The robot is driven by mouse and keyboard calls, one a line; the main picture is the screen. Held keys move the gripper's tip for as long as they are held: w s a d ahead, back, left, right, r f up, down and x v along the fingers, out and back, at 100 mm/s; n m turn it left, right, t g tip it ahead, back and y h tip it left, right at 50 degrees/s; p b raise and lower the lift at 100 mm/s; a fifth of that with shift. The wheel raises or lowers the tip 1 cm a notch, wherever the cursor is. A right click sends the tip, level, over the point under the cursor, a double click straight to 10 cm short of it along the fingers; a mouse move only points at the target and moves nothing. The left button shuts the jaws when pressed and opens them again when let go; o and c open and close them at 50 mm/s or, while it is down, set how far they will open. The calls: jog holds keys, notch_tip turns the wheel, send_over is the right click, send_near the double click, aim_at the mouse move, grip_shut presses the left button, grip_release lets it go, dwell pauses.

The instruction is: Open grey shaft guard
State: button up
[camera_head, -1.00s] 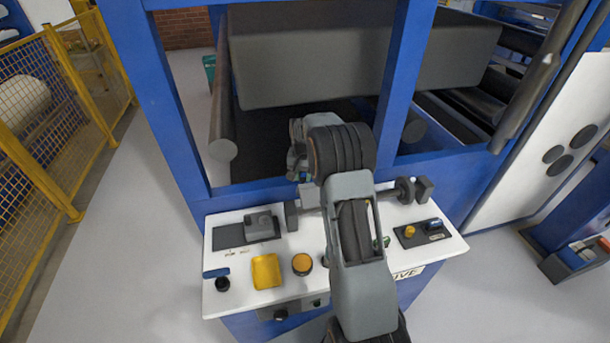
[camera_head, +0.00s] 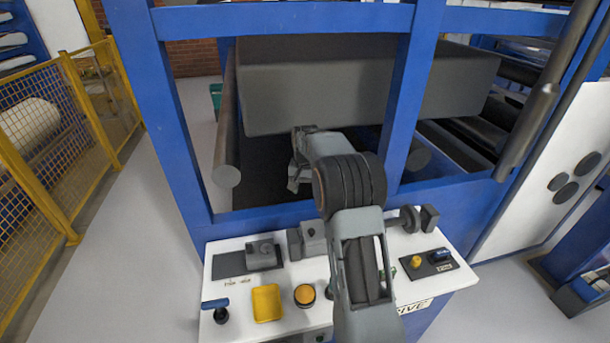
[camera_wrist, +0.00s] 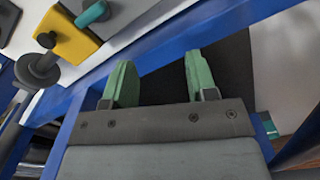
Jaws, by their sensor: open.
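A grey box-like piece (camera_head: 313,238) sits on the shaft line on the white panel, beside a dark flange; it looks like the shaft guard, but my arm hides much of it and I cannot tell its position. The right shaft end carries a dark disc (camera_head: 410,218). My gripper (camera_wrist: 158,58) shows two pale green fingers apart, with nothing between them. In the head view my gripper (camera_head: 297,180) is beyond the panel, by the blue frame opening, away from the grey piece. The wrist view shows a yellow block (camera_wrist: 68,40) with a teal handle and a dark disc at upper left.
A yellow fence (camera_head: 75,120) is at left.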

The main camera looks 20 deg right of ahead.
notch_tip(320, 180, up, 7)
dwell(0.3)
dwell(0.4)
